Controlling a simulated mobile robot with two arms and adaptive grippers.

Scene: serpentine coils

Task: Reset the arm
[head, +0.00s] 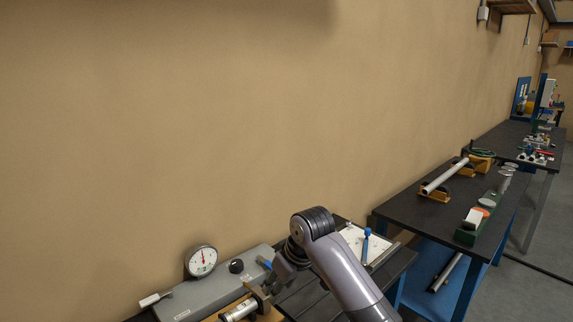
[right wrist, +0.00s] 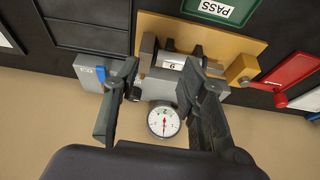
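My right arm reaches in from the bottom right of the head view, and its wrist bends down over the near bench. My right gripper (head: 273,278) is partly hidden there, close to a metal cylinder (head: 240,310) on a wooden fixture. In the right wrist view my right gripper (right wrist: 162,72) has its two dark fingers spread apart. The labelled metal cylinder (right wrist: 172,66) shows beyond and between the fingertips, on a tan base, and does not look held. My left gripper is not in view.
A grey test box (head: 215,293) with a round dial gauge (head: 201,260) and black knob (head: 236,266) stands by the wall. A white board (head: 366,243) lies behind my wrist. A farther bench carries a pipe (head: 445,176). A green PASS tray (right wrist: 225,8) sits beside the fixture.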

